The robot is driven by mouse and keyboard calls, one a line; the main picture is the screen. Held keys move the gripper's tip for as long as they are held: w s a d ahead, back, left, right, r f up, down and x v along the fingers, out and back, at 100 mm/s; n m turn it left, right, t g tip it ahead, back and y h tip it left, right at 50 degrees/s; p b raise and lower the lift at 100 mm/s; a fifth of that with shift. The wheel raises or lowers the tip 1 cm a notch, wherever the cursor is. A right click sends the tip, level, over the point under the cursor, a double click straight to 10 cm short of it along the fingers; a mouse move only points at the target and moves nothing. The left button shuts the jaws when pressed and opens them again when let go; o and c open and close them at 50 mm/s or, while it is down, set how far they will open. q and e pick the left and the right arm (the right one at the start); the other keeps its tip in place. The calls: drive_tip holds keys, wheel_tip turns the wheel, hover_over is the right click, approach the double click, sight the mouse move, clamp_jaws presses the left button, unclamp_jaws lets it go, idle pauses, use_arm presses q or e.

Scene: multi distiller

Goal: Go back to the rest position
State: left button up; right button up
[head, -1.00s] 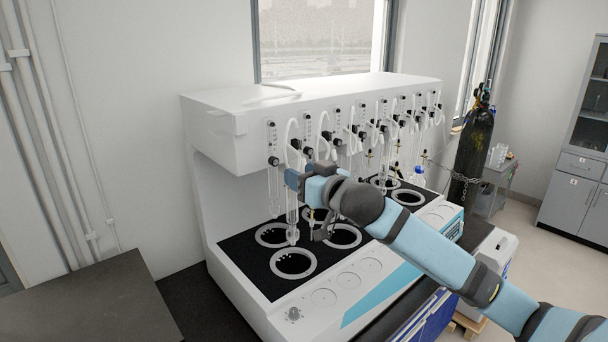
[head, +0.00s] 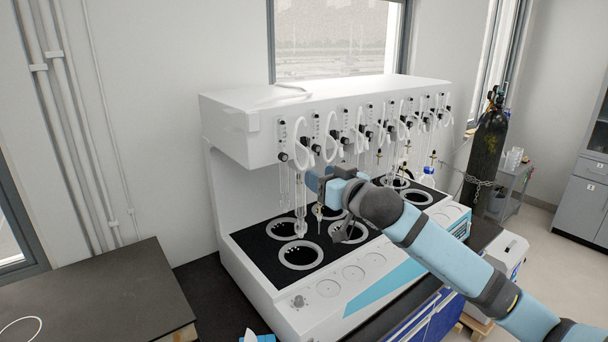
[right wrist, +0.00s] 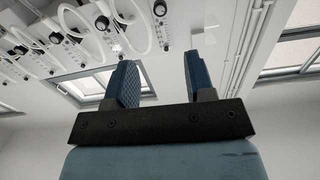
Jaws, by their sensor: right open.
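My right gripper (head: 318,182) is in front of the white multi-position distiller (head: 270,108), among its hanging glass tubes and above its black deck. It is partly hidden by my own wrist in the head view. In the right wrist view its two blue fingers (right wrist: 160,80) stand wide apart with nothing between them. The distiller's white tubing and dark knobs (right wrist: 60,35) lie beyond the fingers at upper left there.
A black gas cylinder (head: 488,150) and a grey cabinet (head: 580,190) stand at right.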

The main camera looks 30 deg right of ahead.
drive_tip(key=s+a+f+n+g+y, duration=0.15)
drive_tip(key=s+a+f, duration=0.25)
drive_tip(key=f, duration=0.8)
drive_tip(key=s+a+f+g, duration=0.2)
drive_tip(key=s+a+f, duration=0.1)
drive_tip(key=f, duration=1)
drive_tip(key=s+a+f+g, duration=0.1)
drive_tip(key=s+a+f, duration=0.4)
drive_tip(key=s+f, duration=0.5)
drive_tip(key=s+a+f+g, duration=0.2)
drive_tip(key=s+a+f, duration=0.3)
drive_tip(key=s+f, duration=0.6)
drive_tip(key=s, duration=0.2)
drive_tip(key=shift+s+a, duration=0.3)
drive_tip(key=shift+a, duration=0.1)
use_arm(q)
drive_tip(key=shift+s+f, duration=0.15)
drive_tip(key=shift+s, duration=0.2)
use_arm(e)
drive_tip(key=shift+n+g, duration=0.25)
drive_tip(key=shift+n, duration=0.1)
use_arm(q)
drive_tip(key=shift+w, duration=0.2)
drive_tip(key=shift+w+r, duration=0.2)
drive_tip(key=shift+w, duration=0.05)
